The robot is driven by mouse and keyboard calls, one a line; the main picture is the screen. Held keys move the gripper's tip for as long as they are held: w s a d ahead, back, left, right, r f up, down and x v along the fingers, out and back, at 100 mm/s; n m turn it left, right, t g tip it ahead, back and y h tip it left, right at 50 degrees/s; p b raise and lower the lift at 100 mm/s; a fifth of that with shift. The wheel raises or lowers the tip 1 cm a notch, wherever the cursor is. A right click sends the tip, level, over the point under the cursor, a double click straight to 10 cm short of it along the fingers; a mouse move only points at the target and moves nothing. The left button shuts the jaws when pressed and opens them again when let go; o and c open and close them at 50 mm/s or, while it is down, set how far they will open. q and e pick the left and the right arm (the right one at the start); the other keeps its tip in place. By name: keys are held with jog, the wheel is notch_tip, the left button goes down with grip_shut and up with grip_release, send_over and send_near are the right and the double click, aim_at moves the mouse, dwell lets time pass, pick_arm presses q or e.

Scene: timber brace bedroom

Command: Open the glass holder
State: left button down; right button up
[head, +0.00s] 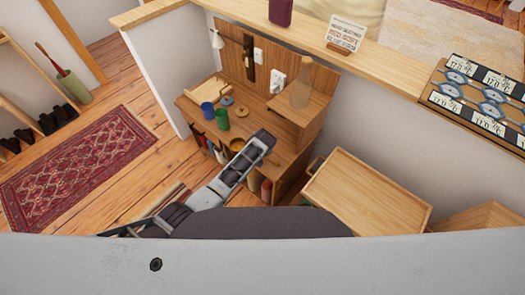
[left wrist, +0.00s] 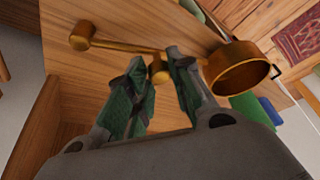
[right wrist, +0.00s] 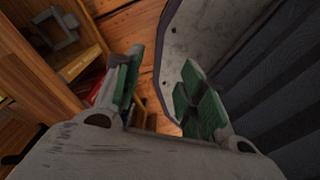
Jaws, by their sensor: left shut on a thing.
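The glass holder (left wrist: 238,66) is a brass-coloured open ring joined to a bar with round knobs, against a wooden panel in the left wrist view. In the head view its ring (head: 237,145) shows small at the desk's front. My left gripper (head: 264,140) is at the desk's front edge. In the left wrist view my left gripper (left wrist: 156,62) has its green-padded fingers on both sides of a middle knob and is shut on the holder. The exact contact is partly hidden by the fingers. My right gripper (right wrist: 160,62) is open and empty, its fingers well apart.
A green cup (head: 222,119) and a blue cup (head: 207,110) stand on the wooden desk (head: 185,104). A glass bottle (head: 301,91) stands at its right. A wooden cabinet (head: 365,190) is to the right. Open floor and a red rug (head: 80,165) lie left.

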jog(key=shift+d+r, duration=0.1)
pick_arm(q)
jog(key=c, duration=1.3)
grip_release()
pick_arm(e)
jog(key=shift+w+a, duration=0.15)
jog(key=shift+a, duration=0.05)
pick_arm(q)
jog(key=shift+r, duration=0.15)
jog(key=shift+s+r, duration=0.35)
jog(key=shift+r, duration=0.25)
jog(key=shift+v, duration=5.15)
pick_arm(e)
jog(key=shift+a, duration=0.15)
